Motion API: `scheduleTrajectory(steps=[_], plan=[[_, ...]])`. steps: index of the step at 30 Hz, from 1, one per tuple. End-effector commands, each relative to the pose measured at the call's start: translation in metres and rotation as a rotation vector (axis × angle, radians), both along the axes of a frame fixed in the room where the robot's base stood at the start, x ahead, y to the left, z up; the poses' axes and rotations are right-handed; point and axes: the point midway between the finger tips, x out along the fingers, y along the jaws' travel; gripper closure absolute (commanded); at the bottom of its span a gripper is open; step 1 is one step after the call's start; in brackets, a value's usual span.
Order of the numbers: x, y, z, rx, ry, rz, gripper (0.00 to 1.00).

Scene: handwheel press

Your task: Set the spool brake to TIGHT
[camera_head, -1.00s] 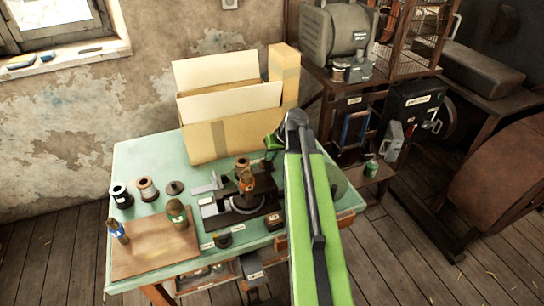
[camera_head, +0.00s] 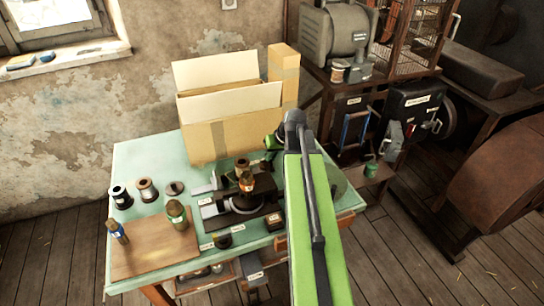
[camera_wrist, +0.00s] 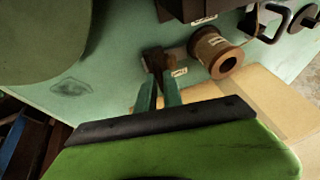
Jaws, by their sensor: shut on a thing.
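My gripper (camera_wrist: 160,84) points down at the green table, its two fingers close together on a small dark brown knob or lever end (camera_wrist: 155,59). It sits right beside a brown wooden spool (camera_wrist: 222,60), and I take it for the spool brake. A small white label (camera_wrist: 179,72) lies between the knob and the spool; its print is too small to read. In the head view, my gripper (camera_head: 273,143) is at the back right of the press (camera_head: 245,200), near the spool (camera_head: 242,164).
An open cardboard box (camera_head: 222,130) stands close behind my gripper. Reels (camera_head: 147,189) and a wooden board (camera_head: 150,250) with bottles are at the table's left. Dark machines (camera_head: 410,105) stand to the right.

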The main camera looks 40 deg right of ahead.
Motion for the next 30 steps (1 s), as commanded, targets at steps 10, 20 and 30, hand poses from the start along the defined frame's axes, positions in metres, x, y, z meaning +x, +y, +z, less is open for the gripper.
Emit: scheduleTrajectory(steps=[10,20,30], plan=[[0.0,0.0,0.0,0.0,0.0,-0.001,1.0],[0.011,0.044,0.0,0.0,0.0,0.002,1.0],[0.013,0.049,0.0,0.004,0.0,0.001,0.85]])
